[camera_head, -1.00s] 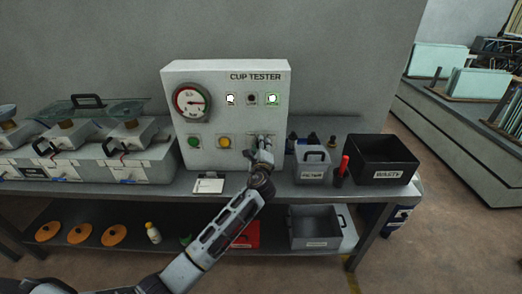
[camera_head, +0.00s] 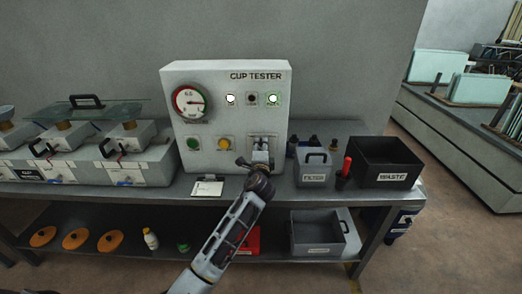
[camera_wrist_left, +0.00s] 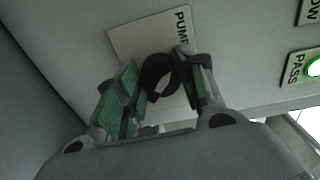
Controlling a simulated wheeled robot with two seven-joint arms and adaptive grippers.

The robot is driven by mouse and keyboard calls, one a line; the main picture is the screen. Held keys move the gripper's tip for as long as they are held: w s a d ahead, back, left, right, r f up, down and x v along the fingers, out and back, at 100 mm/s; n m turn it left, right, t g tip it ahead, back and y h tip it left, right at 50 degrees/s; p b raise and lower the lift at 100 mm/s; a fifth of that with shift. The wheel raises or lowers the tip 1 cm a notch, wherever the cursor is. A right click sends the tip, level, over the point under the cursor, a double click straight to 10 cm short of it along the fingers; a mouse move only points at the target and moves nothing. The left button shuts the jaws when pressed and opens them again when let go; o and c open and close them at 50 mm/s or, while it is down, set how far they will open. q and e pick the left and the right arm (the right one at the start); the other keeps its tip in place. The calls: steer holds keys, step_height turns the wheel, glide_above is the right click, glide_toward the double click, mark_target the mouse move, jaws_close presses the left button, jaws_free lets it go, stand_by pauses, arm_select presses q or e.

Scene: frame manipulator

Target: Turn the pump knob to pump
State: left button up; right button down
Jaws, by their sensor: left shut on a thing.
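The cup tester (camera_head: 210,110) is a white upright box on the bench, with a gauge, lights and buttons on its front. My left gripper (camera_head: 262,142) is at the lower right of this front, and its arm reaches up from below. In the left wrist view the black, ring-like pump knob (camera_wrist_left: 158,76) sits between the green-padded fingers of my left gripper (camera_wrist_left: 155,85), which is shut on it. The knob lies over a pale plate marked PUMP (camera_wrist_left: 135,38). In the head view the gripper hides the knob. My right gripper does not show.
A gauge (camera_head: 189,102), green button (camera_head: 193,143) and yellow button (camera_head: 224,143) sit left of my gripper. The PASS light (camera_wrist_left: 314,67) glows green. A filter box (camera_head: 313,165) and black waste bin (camera_head: 385,160) stand to the right, a notepad (camera_head: 207,188) in front.

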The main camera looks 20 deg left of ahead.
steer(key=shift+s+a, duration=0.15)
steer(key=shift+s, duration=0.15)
arm_select(q)
steer(key=o, duration=1)
steer(key=shift+v, duration=6.05)
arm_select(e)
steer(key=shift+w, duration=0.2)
